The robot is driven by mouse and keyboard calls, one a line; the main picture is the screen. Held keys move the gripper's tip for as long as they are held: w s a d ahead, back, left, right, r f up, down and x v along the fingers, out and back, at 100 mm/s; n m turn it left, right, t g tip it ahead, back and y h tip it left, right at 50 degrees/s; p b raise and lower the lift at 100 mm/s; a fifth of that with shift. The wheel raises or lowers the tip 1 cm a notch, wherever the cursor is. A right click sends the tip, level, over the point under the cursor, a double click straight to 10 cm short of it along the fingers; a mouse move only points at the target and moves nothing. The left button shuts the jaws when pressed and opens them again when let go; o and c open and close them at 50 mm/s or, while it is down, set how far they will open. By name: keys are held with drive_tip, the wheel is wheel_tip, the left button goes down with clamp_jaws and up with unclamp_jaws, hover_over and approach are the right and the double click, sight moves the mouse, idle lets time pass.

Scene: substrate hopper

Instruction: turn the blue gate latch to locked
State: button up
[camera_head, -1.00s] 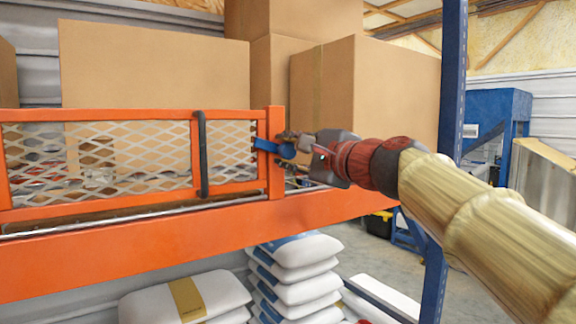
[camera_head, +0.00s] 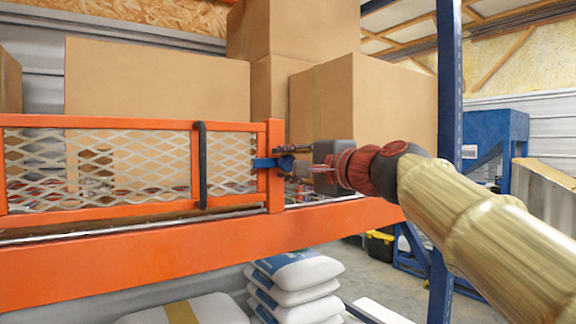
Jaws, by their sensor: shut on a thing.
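The blue gate latch (camera_head: 266,163) sits at the right end of the orange mesh gate (camera_head: 192,163), beside the orange end post (camera_head: 275,190). Its blue arm lies about level across the post, with a rounded blue part at its right end. My gripper (camera_head: 291,163) reaches in from the right and is shut on the latch's right end. The fingers partly hide that end.
A dark upright handle (camera_head: 201,165) stands on the gate. Cardboard boxes (camera_head: 155,90) stand behind it. The orange beam (camera_head: 180,254) runs below the gate, with white sacks (camera_head: 300,270) under it. A blue rack upright (camera_head: 449,90) stands right, behind my arm.

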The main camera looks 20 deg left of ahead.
drive_tip(key=o, duration=1.1)
drive_tip(key=v, duration=1.2)
drive_tip(key=shift+s, duration=0.1)
